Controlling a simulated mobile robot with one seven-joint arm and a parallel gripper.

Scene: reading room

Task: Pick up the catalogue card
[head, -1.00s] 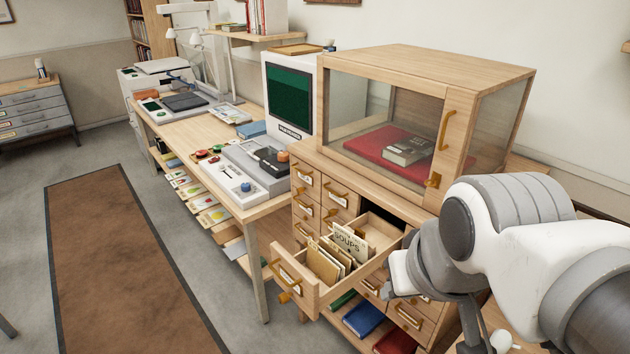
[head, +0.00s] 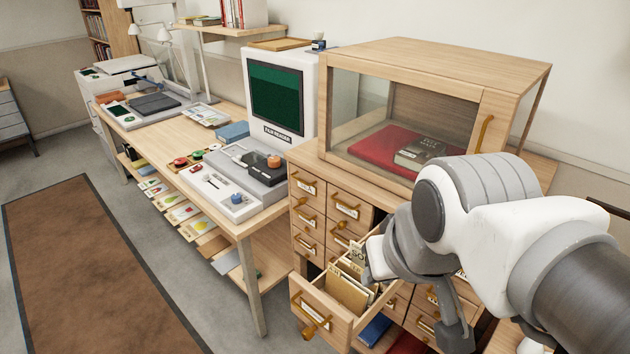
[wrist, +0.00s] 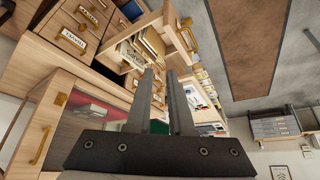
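The catalogue cards stand upright in an open drawer (head: 335,322) of the wooden card cabinet. A tan card (head: 346,293) is in front, and a lettered card (head: 358,256) behind it is partly covered by my arm. In the wrist view, the lettered card (wrist: 132,57) and the cards behind it show beyond my fingertips. I cannot tell which card is the task's own. My gripper (wrist: 160,72) is open, with a gap between its two fingers and nothing held.
A glass-fronted display case (head: 450,70) with a dark book (head: 418,152) on a red cushion stands on the cabinet. A desk (head: 255,222) with a green-screened film reader (head: 277,100) is to the left. Closed drawers (head: 308,215) flank the open one.

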